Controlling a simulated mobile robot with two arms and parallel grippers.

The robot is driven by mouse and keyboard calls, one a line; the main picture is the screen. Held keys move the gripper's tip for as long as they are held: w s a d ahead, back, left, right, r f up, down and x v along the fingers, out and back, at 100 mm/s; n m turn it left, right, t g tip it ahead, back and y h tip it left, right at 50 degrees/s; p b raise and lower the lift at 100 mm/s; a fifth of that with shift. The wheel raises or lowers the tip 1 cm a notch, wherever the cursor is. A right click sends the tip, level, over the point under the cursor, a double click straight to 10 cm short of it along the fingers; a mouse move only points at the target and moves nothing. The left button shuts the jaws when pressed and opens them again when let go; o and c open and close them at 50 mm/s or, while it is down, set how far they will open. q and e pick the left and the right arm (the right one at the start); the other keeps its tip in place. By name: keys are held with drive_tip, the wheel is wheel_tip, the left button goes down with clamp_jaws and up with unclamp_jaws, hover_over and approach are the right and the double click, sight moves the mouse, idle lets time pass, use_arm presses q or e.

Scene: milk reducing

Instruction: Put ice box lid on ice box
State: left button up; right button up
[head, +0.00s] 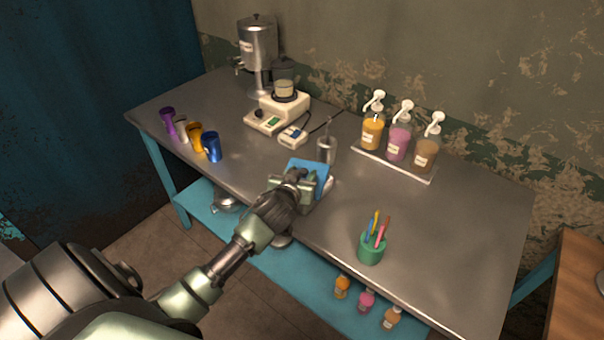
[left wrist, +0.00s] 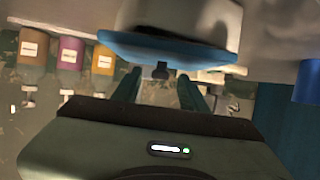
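The blue ice box lid (head: 310,171) is near the front edge of the metal table, partly hidden behind my left gripper (head: 293,183). In the left wrist view, which is upside down, the lid (left wrist: 165,49) lies against the pale rounded ice box (left wrist: 185,18). I cannot tell if it is fully seated. The lid's dark knob (left wrist: 160,71) shows between the two fingers of my left gripper (left wrist: 160,88), with gaps on both sides. The left gripper is open. In the head view the ice box is mostly hidden by the lid and my arm. My right gripper is not in view.
A metal cup (head: 326,149) stands just behind the lid. A green pen holder (head: 371,247) stands at the front right. The table's right part is clear.

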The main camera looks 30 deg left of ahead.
use_arm(q)
drive_tip(key=shift+r, duration=0.35)
drive_tip(key=shift+s+r+p, duration=0.15)
drive_tip(key=shift+r+p, duration=0.1)
drive_tip(key=shift+p, duration=0.1)
drive_tip(key=b+v, duration=0.1)
drive_tip(key=v, duration=1)
drive_tip(key=shift+s+b, duration=0.35)
drive_tip(key=shift+d+r, duration=0.1)
